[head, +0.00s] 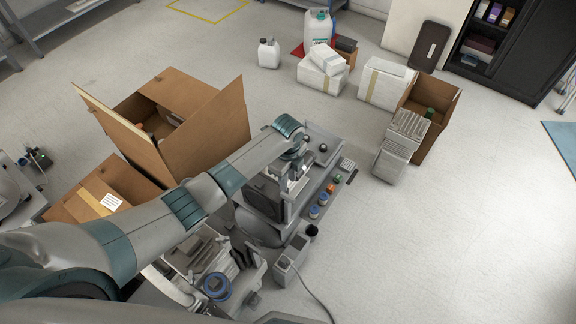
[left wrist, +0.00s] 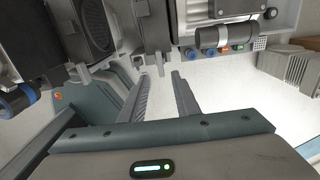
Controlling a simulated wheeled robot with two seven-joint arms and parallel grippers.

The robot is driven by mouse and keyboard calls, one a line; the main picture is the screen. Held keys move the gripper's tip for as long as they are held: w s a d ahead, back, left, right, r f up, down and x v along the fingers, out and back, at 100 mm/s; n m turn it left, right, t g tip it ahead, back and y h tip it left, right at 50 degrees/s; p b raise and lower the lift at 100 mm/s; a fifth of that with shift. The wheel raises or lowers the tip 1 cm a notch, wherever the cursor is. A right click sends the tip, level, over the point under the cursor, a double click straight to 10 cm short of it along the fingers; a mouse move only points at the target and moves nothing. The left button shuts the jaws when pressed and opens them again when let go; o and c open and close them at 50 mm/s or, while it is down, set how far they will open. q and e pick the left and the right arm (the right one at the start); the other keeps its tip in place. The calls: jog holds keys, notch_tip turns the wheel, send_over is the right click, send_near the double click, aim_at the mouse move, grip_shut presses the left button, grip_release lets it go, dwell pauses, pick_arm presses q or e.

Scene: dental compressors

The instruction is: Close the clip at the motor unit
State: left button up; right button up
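The motor unit (head: 262,196) is a grey and dark machine on the floor in the middle of the head view. In the left wrist view its housing, with a dark round grille (left wrist: 97,24), fills the upper left. My left gripper (head: 297,186) is at the unit's upper side, partly hidden by my wrist. In the left wrist view my left gripper (left wrist: 160,76) has its two fingers apart with only pale floor between them. Small grey tabs hang from the unit just beyond the fingertips; I cannot tell which one is the clip, or whether it is closed. My right gripper is not in view.
A large open cardboard box (head: 205,125) stands left of the unit. A black cylinder (left wrist: 212,38) and blue-ringed parts (head: 314,211) sit along its side. A grey finned block (head: 402,145) stands to the right.

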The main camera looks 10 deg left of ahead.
pick_arm(q)
notch_tip(320, 180, up, 8)
jog(key=shift+f+b, duration=0.15)
jog(key=shift+b, duration=0.3)
dwell(0.4)
